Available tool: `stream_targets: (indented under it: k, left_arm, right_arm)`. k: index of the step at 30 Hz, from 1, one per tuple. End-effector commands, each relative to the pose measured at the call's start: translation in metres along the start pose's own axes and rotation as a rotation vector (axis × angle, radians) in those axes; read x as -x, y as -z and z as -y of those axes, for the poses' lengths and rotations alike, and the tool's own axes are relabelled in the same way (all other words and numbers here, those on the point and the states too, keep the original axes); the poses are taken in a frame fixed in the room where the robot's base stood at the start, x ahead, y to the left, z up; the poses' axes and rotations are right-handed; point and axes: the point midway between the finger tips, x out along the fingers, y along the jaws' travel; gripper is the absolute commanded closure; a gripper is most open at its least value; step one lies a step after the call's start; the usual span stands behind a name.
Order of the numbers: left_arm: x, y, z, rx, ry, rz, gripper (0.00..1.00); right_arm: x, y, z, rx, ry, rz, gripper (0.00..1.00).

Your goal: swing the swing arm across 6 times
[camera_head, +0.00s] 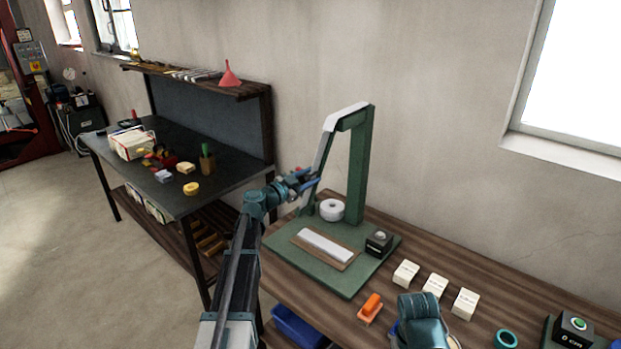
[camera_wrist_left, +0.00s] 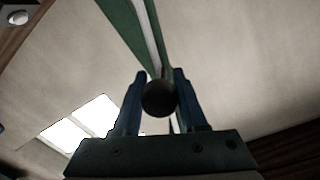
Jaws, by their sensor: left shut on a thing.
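A green stand with an upright post (camera_head: 358,170) rises from a green base plate on the wooden table. Its swing arm (camera_head: 325,140), white and green, hangs from the top and slants down to the left. My left gripper (camera_head: 306,180) is at the lower end of the swing arm, on the left side of the stand. In the left wrist view, the blue fingers of my left gripper (camera_wrist_left: 159,95) are shut on a dark round knob (camera_wrist_left: 159,99) at the arm's end. My right gripper (camera_head: 420,320) is low in the head view, and its fingers are mostly hidden.
The base plate (camera_head: 345,283) carries a white roll (camera_head: 332,209), a white strip on a brown board (camera_head: 325,246) and a black box with a pale button (camera_head: 379,242). Several white blocks and an orange-handled tool (camera_head: 370,308) lie to the right. A dark workbench (camera_head: 226,178) stands at left.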

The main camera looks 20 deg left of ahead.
Motion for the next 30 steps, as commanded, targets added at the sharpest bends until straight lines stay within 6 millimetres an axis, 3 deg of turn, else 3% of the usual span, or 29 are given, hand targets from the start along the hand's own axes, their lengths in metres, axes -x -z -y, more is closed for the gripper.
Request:
stream_targets:
  k: [5,6,10,22,30]
  left_arm:
    - [0.0,-0.001,0.003,0.001,0.007,0.001,1.0]
    - [0.0,-0.001,0.004,0.001,0.007,0.001,0.55]
    - [0.0,-0.001,0.003,0.001,0.006,0.001,0.31]
    - [0.007,0.0,0.001,0.001,0.004,0.001,0.3]
    - [0.06,0.001,0.0,0.001,0.007,0.003,0.3]
  right_arm:
    - [0.0,0.0,0.0,0.0,0.0,0.0,0.5]
    - [0.0,0.0,0.0,0.0,0.0,0.0,0.5]
    - [0.0,0.0,0.0,0.0,0.0,0.0,0.5]
    - [0.001,0.0,0.0,0.0,0.0,0.0,0.5]
    - [0.002,0.0,0.0,0.0,0.0,0.0,0.5]
